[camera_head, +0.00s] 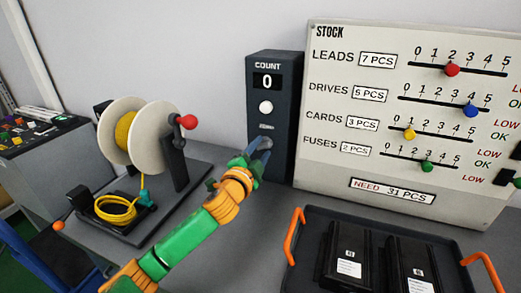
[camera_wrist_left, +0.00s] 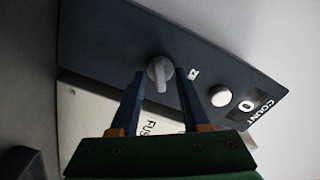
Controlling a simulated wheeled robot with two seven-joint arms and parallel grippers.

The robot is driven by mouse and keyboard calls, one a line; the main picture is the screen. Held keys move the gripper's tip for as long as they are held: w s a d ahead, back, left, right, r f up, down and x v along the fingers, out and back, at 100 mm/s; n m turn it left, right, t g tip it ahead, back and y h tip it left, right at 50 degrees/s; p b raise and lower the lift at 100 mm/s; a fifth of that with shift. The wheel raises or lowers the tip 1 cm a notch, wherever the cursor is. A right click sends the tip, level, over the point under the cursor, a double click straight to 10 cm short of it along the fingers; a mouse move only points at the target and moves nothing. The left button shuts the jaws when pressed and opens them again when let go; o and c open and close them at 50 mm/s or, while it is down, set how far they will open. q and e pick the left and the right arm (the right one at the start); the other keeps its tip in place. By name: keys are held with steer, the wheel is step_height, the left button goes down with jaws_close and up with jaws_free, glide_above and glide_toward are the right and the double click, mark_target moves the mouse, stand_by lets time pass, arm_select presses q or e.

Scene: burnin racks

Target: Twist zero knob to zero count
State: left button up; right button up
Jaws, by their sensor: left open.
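A dark upright counter box (camera_head: 272,115) stands against the wall. Its COUNT display (camera_head: 267,82) reads 0, and a white round button (camera_head: 266,107) sits below it. A grey knob (camera_wrist_left: 158,72) is low on the panel, with its pointer turned toward the gripper side in the left wrist view. My left gripper (camera_head: 262,145) reaches the knob's height in the head view. In the left wrist view its two blue fingers (camera_wrist_left: 162,95) are open, with the knob beyond and between their tips. I cannot tell whether they touch it. My right gripper is not in view.
A white STOCK board (camera_head: 330,170) with coloured sliders stands right of the box. A black tray (camera_head: 300,262) with orange handles holds dark drives in front. A cable reel (camera_head: 152,135) stands at left, with a yellow coil (camera_head: 120,209) on its base.

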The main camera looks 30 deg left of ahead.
arm_select(q)
jaws_close()
steer(key=n+p, duration=0.2)
steer(key=n, duration=0.4)
steer(key=shift+r, duration=0.15)
steer(key=n+p, duration=0.2)
steer(key=n, duration=0.3)
steer(key=shift+n+p, duration=0.3)
steer(key=shift+n, duration=0.3)
stand_by(0.3)
jaws_free()
